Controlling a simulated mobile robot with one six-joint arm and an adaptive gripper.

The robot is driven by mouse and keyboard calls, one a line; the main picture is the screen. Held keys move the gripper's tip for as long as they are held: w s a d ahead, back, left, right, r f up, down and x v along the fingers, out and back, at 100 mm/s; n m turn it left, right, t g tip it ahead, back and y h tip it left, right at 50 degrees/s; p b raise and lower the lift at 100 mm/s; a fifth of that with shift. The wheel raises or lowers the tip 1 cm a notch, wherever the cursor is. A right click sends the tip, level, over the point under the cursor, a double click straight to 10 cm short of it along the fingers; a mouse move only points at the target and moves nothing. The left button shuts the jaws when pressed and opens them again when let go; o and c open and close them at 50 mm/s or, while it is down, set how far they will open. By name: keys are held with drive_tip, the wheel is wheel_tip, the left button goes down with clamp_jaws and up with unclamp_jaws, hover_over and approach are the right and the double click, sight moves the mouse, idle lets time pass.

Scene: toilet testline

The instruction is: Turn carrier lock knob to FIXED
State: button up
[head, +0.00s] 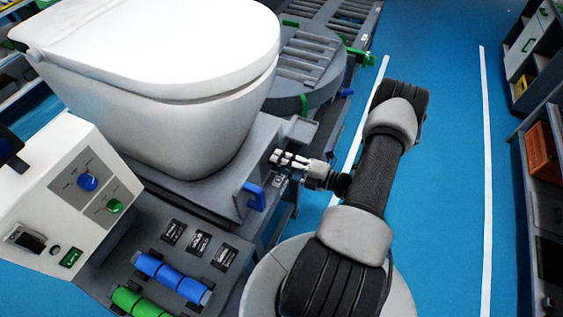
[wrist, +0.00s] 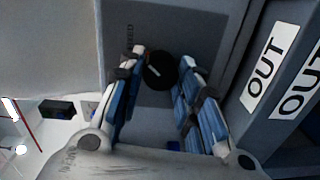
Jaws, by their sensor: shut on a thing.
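The carrier lock knob (wrist: 160,72) is a round black knob with a short white mark, set on a dark grey plate of the carrier in the wrist view. The white mark sits at a slant. In the head view my gripper (head: 290,161) is at the right side of the grey carrier (head: 263,138) under the toilet; the knob is hidden there by the fingers.
A white toilet (head: 190,100) stands on the carrier. A blue handle (head: 254,196) sticks out just left of and below my gripper. A control box (head: 75,190) with blue and green knobs is at left. "OUT" labels (wrist: 270,70) lie right of the fingers. Blue floor at right is clear.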

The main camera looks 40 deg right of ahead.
drive_tip(key=o, duration=1.1)
drive_tip(key=shift+c, duration=0.2)
drive_tip(key=v, duration=1.2)
